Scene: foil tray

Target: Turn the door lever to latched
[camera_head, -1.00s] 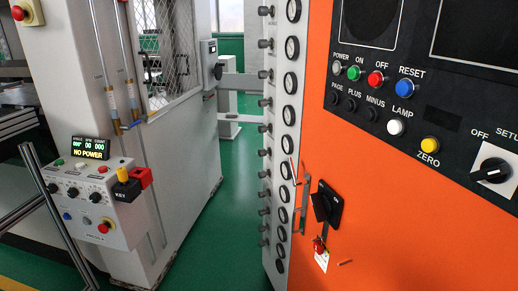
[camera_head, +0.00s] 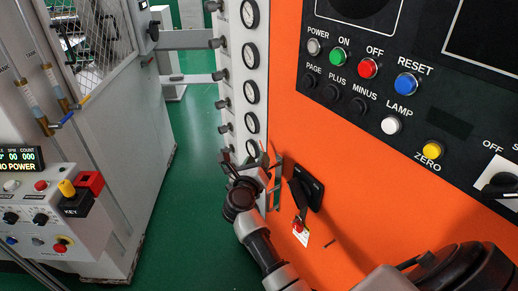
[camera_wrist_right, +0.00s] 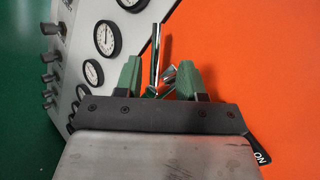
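A silver bar-like handle (camera_head: 278,184) stands near the left edge of the orange door (camera_head: 350,150). A black lever (camera_head: 301,194) on a dark plate sits just right of it, with a red lock and white tag hanging below. I cannot tell for certain which is the door lever. My right gripper (camera_head: 255,168) is at the silver handle, left of the black lever. In the right wrist view my right gripper (camera_wrist_right: 159,78) has its green fingers apart, with the silver bar (camera_wrist_right: 155,52) between them; no grip shows. The bar's lower part is hidden. My left gripper is out of view.
A column of gauges (camera_head: 251,91) and knobs runs along the door's left side. A panel of colored buttons (camera_head: 368,67) is above right. A grey control box (camera_head: 35,215) with a key block stands left. Green floor (camera_head: 190,170) lies open between.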

